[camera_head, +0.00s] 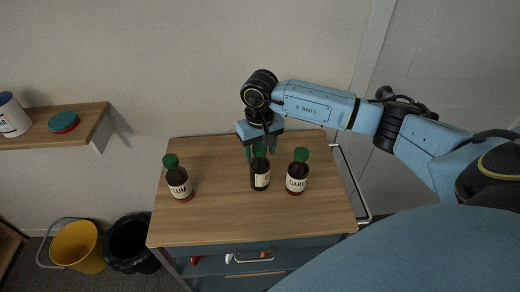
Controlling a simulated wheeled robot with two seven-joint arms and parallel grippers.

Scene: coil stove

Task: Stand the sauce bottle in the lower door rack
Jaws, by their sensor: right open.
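Three dark bottles with green caps and pale labels stand upright on a wooden-topped cabinet. The left bottle (179,181) has a label showing "LUM". The middle bottle (260,174) has its label turned partly away. The right bottle (297,174) has a label showing "GARL". My right gripper (259,151) points down at the middle bottle's cap, with its jaws open. Its fingers are close around or just behind the cap; I cannot tell if they touch it. My left gripper is out of view. No door rack shows.
The wooden top (215,222) is clear in front of the bottles. A wall shelf (85,122) at left holds a white canister (12,117) and a teal-and-red round tin (63,122). A yellow bucket (78,247) and a black bin (130,243) stand on the floor.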

